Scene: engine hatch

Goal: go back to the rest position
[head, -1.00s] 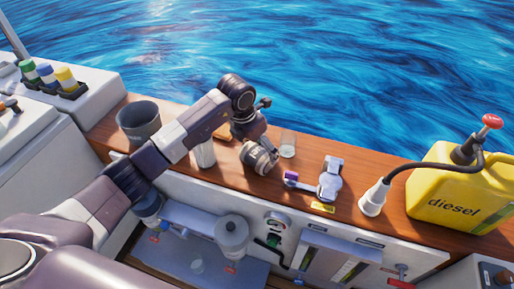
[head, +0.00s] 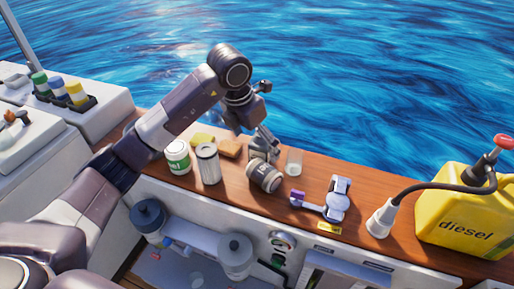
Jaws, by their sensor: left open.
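My left arm comes in from the left and reaches over the wooden ledge (head: 398,235). My left gripper (head: 264,132) is open at the end of the arm, just above and behind a grey metal can (head: 264,176) lying on its side. It holds nothing that I can see. The can rests on the ledge, apart from the gripper as far as I can tell. My right gripper is not in view.
To the right are a white-and-purple tool (head: 335,200), a white funnel (head: 381,219) and a yellow diesel canister (head: 460,222).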

